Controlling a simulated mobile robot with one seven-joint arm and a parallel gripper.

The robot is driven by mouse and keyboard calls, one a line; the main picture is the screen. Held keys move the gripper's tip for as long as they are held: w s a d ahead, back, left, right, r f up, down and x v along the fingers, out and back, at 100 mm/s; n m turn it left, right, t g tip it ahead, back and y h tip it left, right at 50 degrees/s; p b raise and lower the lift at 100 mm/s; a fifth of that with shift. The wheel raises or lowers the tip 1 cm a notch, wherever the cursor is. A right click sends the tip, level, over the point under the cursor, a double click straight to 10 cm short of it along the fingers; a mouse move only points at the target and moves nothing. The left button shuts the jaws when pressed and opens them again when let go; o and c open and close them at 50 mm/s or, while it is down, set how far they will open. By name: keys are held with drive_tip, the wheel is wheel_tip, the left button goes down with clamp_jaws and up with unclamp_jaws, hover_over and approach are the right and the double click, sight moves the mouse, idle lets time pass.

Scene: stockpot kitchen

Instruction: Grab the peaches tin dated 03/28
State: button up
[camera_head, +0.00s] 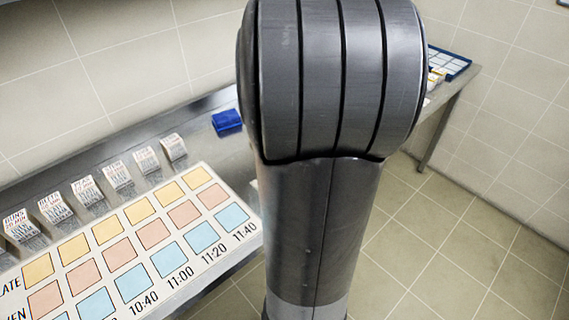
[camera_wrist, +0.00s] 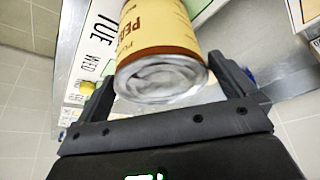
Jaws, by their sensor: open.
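A tin (camera_wrist: 160,60) with an orange-yellow label and a bare metal end shows in the wrist view. Its label lettering is only partly legible and starts with "PE"; I see no date on it. My gripper (camera_wrist: 170,88) is open, with one finger on each side of the tin's metal end. I cannot tell whether either finger touches it. The tin does not show in the head view, where my arm covers the middle.
A white board (camera_wrist: 75,65) marked "TUE" and "WED" lies beside the tin. In the head view, a metal counter holds a chart (camera_head: 130,250) of coloured squares, several small label stands (camera_head: 88,190) and a blue object (camera_head: 227,121). A blue tray (camera_head: 450,62) stands far right.

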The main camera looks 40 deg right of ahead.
drive_tip(key=shift+x, duration=1.65)
drive_tip(key=shift+r, duration=0.1)
drive_tip(key=c, duration=1.4)
drive_tip(key=shift+c, duration=0.2)
drive_tip(key=shift+r, duration=0.1)
